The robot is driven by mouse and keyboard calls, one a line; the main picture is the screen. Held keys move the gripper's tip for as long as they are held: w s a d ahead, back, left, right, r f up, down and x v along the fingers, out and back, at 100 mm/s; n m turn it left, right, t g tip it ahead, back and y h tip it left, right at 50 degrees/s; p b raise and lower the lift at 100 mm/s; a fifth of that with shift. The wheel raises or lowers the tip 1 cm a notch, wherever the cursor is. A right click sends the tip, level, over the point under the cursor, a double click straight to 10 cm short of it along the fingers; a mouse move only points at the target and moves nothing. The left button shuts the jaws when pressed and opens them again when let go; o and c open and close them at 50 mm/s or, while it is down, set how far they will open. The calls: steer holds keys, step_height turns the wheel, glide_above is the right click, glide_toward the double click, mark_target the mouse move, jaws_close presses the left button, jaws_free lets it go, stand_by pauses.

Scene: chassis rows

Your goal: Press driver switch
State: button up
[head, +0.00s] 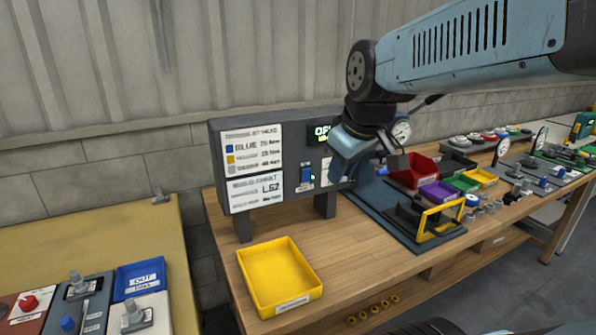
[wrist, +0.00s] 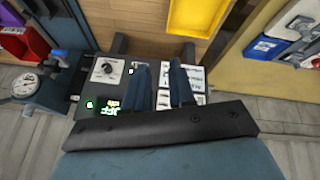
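A dark panel (head: 221,165) on legs stands on the wooden bench. Its face carries a blue switch (head: 306,174), which I take for the driver switch, below a lit green display (head: 322,132) that seems to read OFF. My gripper (head: 340,172) is in front of the panel's right part, just right of the switch, and partly covers a white plate there. In the wrist view my gripper (wrist: 158,66) shows two fingers with a gap between them, nothing held. The panel appears upside down beyond them, with a knob (wrist: 107,68) and the display (wrist: 110,106); the switch seems hidden behind a finger.
A yellow tray (head: 302,301) sits in front of the panel. Right of my gripper are coloured bins (head: 438,191), a yellow-framed fixture (head: 440,217) and a gauge (head: 402,131). A separate table (head: 150,222) stands at left. Bare bench lies between tray and fixture.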

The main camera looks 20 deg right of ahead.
steer(key=w+n, duration=0.4)
steer(key=w, duration=0.1)
steer(key=w+d+n, duration=0.1)
steer(key=w+n, duration=0.1)
steer(key=shift+w+f, duration=0.4)
jaws_close()
steer(key=w+d+f+n, duration=0.3)
steer(key=w+n, duration=0.5)
steer(key=w, duration=0.2)
steer(key=shift+w+f+n+y, duration=0.3)
